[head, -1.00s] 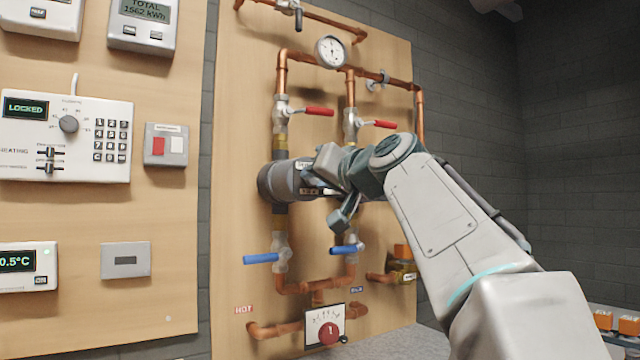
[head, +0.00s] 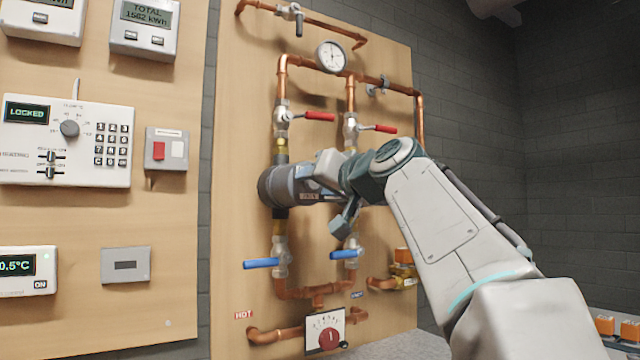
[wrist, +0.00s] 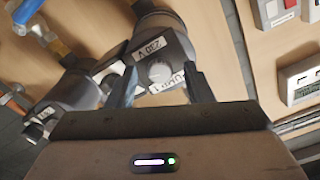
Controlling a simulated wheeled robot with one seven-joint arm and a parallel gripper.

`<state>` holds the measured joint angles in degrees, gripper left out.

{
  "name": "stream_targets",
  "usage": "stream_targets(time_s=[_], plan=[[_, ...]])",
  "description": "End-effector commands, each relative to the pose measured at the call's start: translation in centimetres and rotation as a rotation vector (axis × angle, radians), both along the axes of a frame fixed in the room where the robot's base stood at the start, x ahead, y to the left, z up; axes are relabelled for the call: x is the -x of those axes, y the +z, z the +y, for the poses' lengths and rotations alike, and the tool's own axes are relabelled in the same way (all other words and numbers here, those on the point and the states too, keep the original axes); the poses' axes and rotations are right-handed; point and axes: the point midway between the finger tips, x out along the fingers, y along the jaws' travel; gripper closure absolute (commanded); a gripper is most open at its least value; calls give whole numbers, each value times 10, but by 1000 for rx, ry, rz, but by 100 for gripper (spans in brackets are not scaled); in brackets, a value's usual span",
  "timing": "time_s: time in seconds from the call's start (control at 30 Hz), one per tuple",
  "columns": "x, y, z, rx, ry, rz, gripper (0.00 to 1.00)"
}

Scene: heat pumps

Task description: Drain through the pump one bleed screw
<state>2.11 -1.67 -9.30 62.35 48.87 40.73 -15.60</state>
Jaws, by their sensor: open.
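Pump one (head: 272,186) is a dark grey round pump on the left copper pipe, between a red-handled and a blue-handled valve. In the wrist view its face (wrist: 178,48) carries the labels "230 V" and "PUMP 1". A round slotted-looking disc, seemingly the bleed screw (wrist: 160,72), sits in the middle of that face. My gripper (wrist: 161,88) is open, its two fingers on either side of the screw and close to the pump's face. Contact cannot be told. In the head view my gripper (head: 305,182) points at the pump and hides its front.
A second pump (wrist: 75,92) shows beside pump one in the wrist view; my arm hides it in the head view. Red levers (head: 320,117) are above, blue levers (head: 262,263) below. A gauge (head: 331,56) tops the pipes. Control panels (head: 66,140) are on the left board.

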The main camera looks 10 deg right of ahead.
Motion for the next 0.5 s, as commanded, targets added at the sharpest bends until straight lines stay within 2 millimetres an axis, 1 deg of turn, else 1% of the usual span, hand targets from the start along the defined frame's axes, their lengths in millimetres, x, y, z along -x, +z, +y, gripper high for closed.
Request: stream_targets(time_s=[0.17, 0.5], plan=[[20, 1, -7, -1, -1, -3, 53], [90, 1, -29, -1, 0, -2, 53]])
